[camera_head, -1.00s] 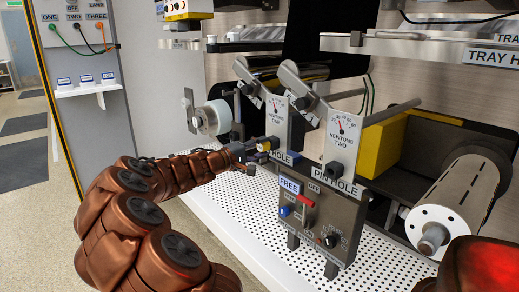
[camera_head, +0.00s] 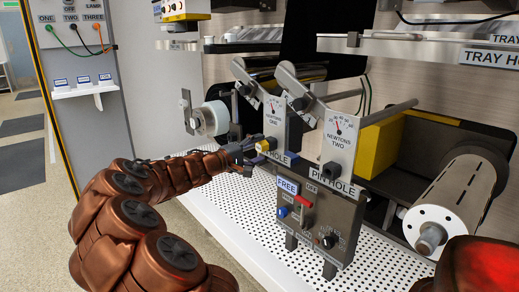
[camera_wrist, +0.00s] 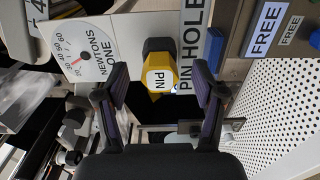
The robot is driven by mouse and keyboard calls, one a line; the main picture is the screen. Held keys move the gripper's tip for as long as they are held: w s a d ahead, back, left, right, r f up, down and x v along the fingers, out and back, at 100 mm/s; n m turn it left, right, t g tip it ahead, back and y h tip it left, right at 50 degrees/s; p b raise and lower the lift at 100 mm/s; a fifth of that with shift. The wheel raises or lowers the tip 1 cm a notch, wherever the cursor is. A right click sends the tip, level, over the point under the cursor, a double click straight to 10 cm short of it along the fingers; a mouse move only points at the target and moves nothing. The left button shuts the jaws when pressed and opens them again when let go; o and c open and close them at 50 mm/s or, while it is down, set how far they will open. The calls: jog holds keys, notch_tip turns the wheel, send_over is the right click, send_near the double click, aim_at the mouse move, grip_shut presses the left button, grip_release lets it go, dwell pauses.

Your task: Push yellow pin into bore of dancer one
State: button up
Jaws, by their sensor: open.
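The yellow pin (camera_wrist: 158,74), with a dark end and a PIN label, points toward the plate of dancer one (camera_wrist: 122,32) beside the PIN HOLE label (camera_wrist: 193,25). It also shows in the head view (camera_head: 263,146) at the lower part of dancer one's plate (camera_head: 274,117). My gripper (camera_wrist: 160,86) is open, one finger on each side of the pin, with gaps visible between fingers and pin. In the head view my gripper (camera_head: 254,152) is in front of dancer one. The bore itself is hidden, so how deep the pin sits cannot be told.
Dancer two (camera_head: 340,145) stands close to the right. Below it is a control box (camera_head: 318,222) with a red lever and FREE label. A perforated white bench (camera_head: 235,205) lies below my arm. A large roller (camera_head: 455,205) stands at right.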

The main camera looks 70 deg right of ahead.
jog(key=v, duration=1.1)
jog(key=shift+a, duration=0.1)
dwell(0.7)
jog(key=s+a+r+m+t+y+p, duration=0.2)
jog(key=s+a+r+y+p, duration=0.25)
jog(key=a+r+p, duration=0.8)
jog(key=s+a+r+n+t+y+p, duration=0.1)
jog(key=a+r+n+y+p, duration=0.1)
jog(key=a+p, duration=0.7)
jog(key=s+a+r+n+t+y+p, duration=0.2)
jog(key=a+r+y+p, duration=0.3)
jog(key=a+p, duration=0.5)
jog(key=s+a+r+n+t+y+p, duration=0.2)
jog(key=a+r+n+y+p, duration=0.2)
jog(key=a+p, duration=0.5)
jog(key=a, duration=0.8)
jog(key=shift+a+r, duration=0.2)
jog(key=shift+a, duration=0.15)
jog(key=shift+s, duration=0.15)
jog(key=shift+c, duration=0.2)
